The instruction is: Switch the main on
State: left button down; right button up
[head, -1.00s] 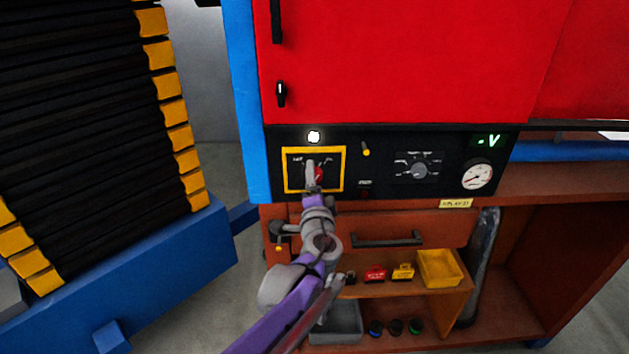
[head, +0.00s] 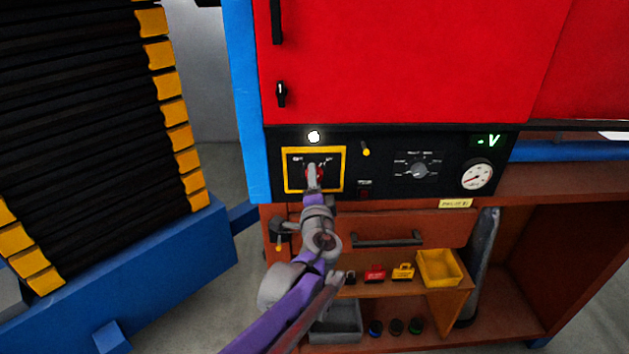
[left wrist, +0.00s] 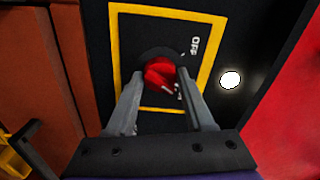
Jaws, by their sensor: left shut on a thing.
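The main switch is a red rotary knob (left wrist: 160,72) inside a yellow frame (left wrist: 117,45) on the black panel. In the left wrist view my left gripper (left wrist: 163,85) has one finger on each side of the knob and is shut on it. An "OFF" label shows beside the knob; another label is partly hidden by a finger. In the head view the gripper (head: 314,178) covers much of the red knob, within the yellow frame (head: 286,170). A round white lamp (head: 314,137) above the frame is lit. My right gripper is not in view.
The panel also carries a yellow-tipped toggle (head: 366,150), a grey selector (head: 419,170), a dial gauge (head: 477,175) and a green "V" display (head: 487,141). Below are a drawer handle (head: 388,240) and a shelf with padlocks and a yellow bin (head: 438,267).

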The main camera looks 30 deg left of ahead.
pick_arm(q)
jog(key=shift+m, duration=1.3)
jog(key=shift+c, duration=1.4)
grip_release()
jog(key=shift+s, duration=0.1)
jog(key=v, duration=1)
jog(key=shift+s, duration=0.3)
jog(key=shift+d, duration=0.15)
